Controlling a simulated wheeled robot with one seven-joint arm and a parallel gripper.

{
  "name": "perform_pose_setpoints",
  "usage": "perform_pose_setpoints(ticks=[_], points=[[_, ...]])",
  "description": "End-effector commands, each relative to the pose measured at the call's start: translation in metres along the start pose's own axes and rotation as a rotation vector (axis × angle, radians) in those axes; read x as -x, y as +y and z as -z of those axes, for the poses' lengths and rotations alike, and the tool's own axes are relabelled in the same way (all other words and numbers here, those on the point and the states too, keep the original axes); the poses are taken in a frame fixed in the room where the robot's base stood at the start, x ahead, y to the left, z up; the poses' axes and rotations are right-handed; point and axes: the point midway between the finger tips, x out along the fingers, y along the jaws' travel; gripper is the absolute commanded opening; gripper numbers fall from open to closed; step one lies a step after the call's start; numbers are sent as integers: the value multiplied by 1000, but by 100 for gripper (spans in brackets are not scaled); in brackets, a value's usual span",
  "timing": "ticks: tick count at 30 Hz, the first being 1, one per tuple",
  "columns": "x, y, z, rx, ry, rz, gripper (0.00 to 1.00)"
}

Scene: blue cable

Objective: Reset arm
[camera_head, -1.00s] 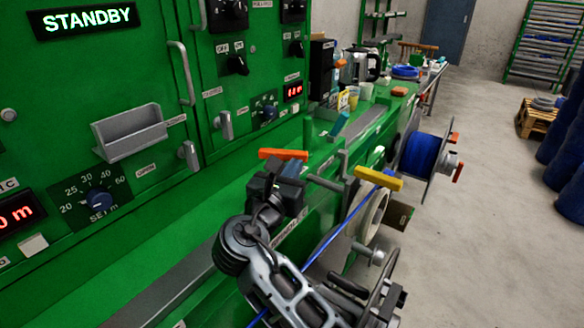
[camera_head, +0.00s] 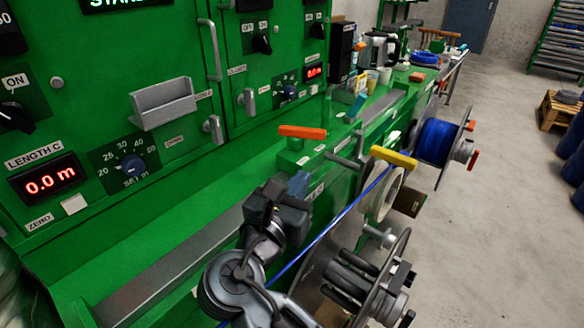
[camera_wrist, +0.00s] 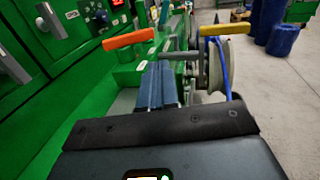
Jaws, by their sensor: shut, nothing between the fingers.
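My gripper (camera_head: 298,184) is above the edge of the green machine, short of the orange handle (camera_head: 302,132). Its blue-grey fingers (camera_wrist: 160,86) show closed together in the wrist view, with nothing between them. The orange handle also shows in the wrist view (camera_wrist: 128,39), ahead and to the left of the fingers. The yellow handle (camera_head: 394,157) is ahead and to the right, and it also shows in the wrist view (camera_wrist: 227,30). The blue cable (camera_head: 335,222) runs slantwise past my arm from the yellow handle's side, and my gripper is apart from it.
An empty reel (camera_head: 362,270) stands close to the right of my arm. A blue cable spool (camera_head: 437,142) is farther along the machine. The control panel with its LENGTH C display (camera_head: 48,178) is at left. Cups and a kettle (camera_head: 380,48) stand farther back.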

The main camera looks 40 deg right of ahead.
Motion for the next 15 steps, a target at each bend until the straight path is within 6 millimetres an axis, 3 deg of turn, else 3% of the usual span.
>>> perform_pose_setpoints(ticks=[9,11,15], points=[[3,-3,6,-13,11,-16,0],[4,-6,16,-35,30,-41,0],[10,-19,56,-146,123,-145,0]])
